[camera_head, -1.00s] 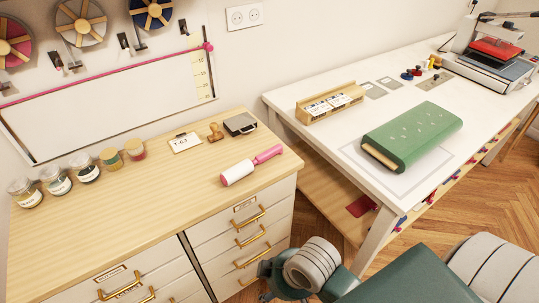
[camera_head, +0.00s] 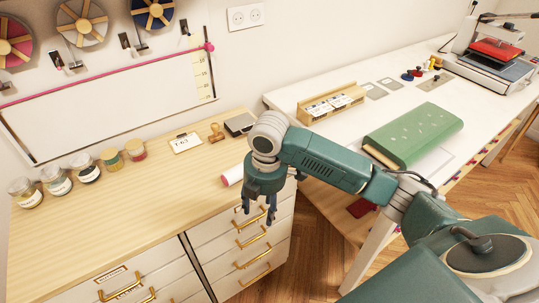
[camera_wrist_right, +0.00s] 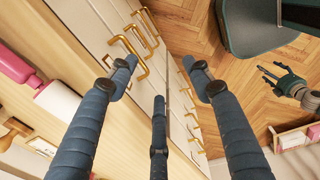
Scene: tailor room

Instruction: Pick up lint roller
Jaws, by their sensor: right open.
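The lint roller has a white roll and a pink handle. In the head view only part of its white roll (camera_head: 231,175) shows on the wooden cabinet top; my right arm hides the rest. In the right wrist view its white roll (camera_wrist_right: 57,100) and pink handle (camera_wrist_right: 14,66) lie at the left edge, beyond the left finger. My right gripper (camera_head: 257,214) points down in front of the cabinet's front edge, beside the roller. It is open and empty, its fingers (camera_wrist_right: 160,88) spread over the drawer fronts. A dark gripper (camera_wrist_right: 284,80), apparently my left, shows small at right.
Several jars (camera_head: 88,171) stand at the cabinet's left. A tag card (camera_head: 186,143), a wooden stamp (camera_head: 216,132) and a dark box (camera_head: 239,125) lie behind the roller. Brass drawer handles (camera_head: 252,241) stick out below.

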